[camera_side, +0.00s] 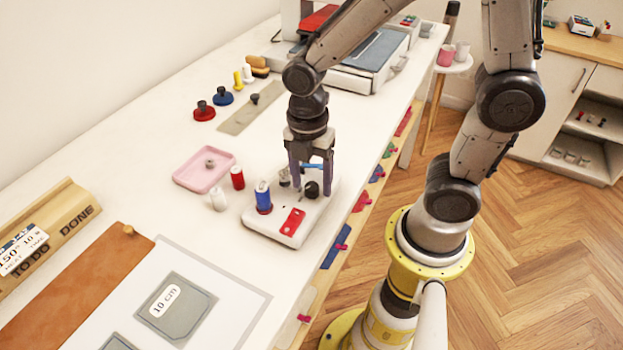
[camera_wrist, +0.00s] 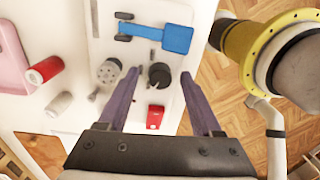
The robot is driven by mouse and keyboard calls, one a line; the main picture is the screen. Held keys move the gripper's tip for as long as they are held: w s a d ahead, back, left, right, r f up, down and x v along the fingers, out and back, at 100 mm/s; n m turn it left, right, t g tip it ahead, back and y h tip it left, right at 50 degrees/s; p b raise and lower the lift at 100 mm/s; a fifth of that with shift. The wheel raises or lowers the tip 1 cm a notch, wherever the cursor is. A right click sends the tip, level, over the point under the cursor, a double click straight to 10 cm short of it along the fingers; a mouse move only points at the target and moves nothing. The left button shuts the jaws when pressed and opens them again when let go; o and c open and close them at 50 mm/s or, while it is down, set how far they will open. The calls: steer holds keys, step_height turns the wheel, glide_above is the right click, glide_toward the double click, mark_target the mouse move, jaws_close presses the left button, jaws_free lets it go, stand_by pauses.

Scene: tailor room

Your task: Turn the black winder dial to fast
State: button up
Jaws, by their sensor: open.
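The bobbin winder is a white box (camera_side: 270,230) near the table's front edge; its pale top also shows in the wrist view (camera_wrist: 130,60). The black dial (camera_side: 311,190) is a round knob on it, also seen in the wrist view (camera_wrist: 159,76). My gripper (camera_side: 310,186) is open and points down over the dial. In the wrist view its purple fingers (camera_wrist: 160,75) stand on the dial's left and right, with gaps. The dial's setting cannot be read.
On the winder are a red plate (camera_side: 292,222), a blue spool (camera_side: 263,196), a grey knob (camera_wrist: 108,71) and a blue lever (camera_wrist: 165,37). Red (camera_side: 237,178) and white (camera_side: 218,199) spools and a pink tray (camera_side: 190,180) stand left of it.

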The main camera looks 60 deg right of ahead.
steer(key=shift+f, duration=0.15)
jaws_close()
steer(key=shift+m, duration=0.3)
steer(key=m, duration=1.1)
steer(key=shift+s+m+y, duration=0.1)
steer(key=shift+m+y, duration=0.2)
steer(key=m, duration=0.6)
steer(key=shift+t, duration=0.3)
steer(key=m, duration=0.5)
steer(key=shift+m, duration=0.3)
